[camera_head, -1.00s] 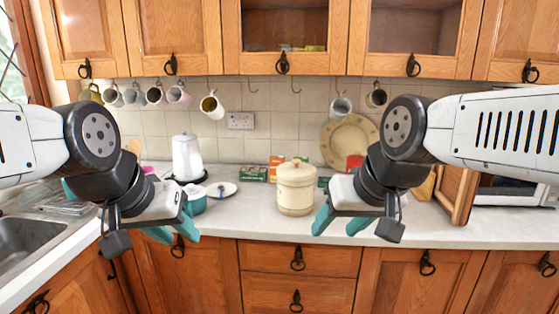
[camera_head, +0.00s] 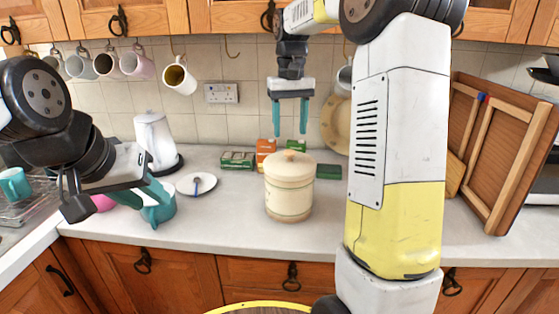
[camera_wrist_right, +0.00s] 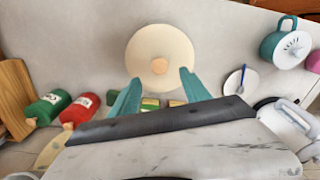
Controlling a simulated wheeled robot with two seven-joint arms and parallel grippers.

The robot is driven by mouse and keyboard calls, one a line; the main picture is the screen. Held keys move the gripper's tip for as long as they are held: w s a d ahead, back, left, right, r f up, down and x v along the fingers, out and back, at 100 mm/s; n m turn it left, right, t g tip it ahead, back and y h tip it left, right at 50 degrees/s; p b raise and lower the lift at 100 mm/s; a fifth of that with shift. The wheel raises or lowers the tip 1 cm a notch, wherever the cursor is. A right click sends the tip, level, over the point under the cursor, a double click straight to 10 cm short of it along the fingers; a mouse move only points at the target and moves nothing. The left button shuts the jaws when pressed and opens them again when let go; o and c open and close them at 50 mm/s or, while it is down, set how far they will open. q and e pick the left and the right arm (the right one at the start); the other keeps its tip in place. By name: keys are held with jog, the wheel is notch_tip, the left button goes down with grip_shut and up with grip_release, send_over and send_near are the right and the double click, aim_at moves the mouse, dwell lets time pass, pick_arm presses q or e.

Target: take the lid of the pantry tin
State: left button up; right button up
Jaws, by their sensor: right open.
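The pantry tin (camera_head: 289,197) is cream and round and stands upright on the counter. Its cream lid (camera_head: 290,168), with a small wooden knob (camera_head: 289,154), sits on top. My right gripper (camera_head: 290,132) is open and empty, pointing down above the lid in the head view. In the right wrist view the lid (camera_wrist_right: 148,45) and knob (camera_wrist_right: 159,66) lie beyond and between the two teal fingertips (camera_wrist_right: 160,76), apart from them. My left gripper (camera_head: 150,195) is at the left, overlapping a teal pot in the picture; its finger gap is unclear.
A teal pot (camera_head: 163,212), a white plate (camera_head: 196,184) and a white kettle (camera_head: 154,142) stand left of the tin. Small boxes (camera_head: 237,160) are behind it. Mugs (camera_head: 180,77) hang above. A wooden frame (camera_head: 500,155) leans at the right. Counter in front of the tin is clear.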

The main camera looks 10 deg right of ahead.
aim_at(290, 151)
notch_tip(290, 151, down, 7)
jog(key=shift+s+f, duration=0.15)
grip_shut()
dwell(0.4)
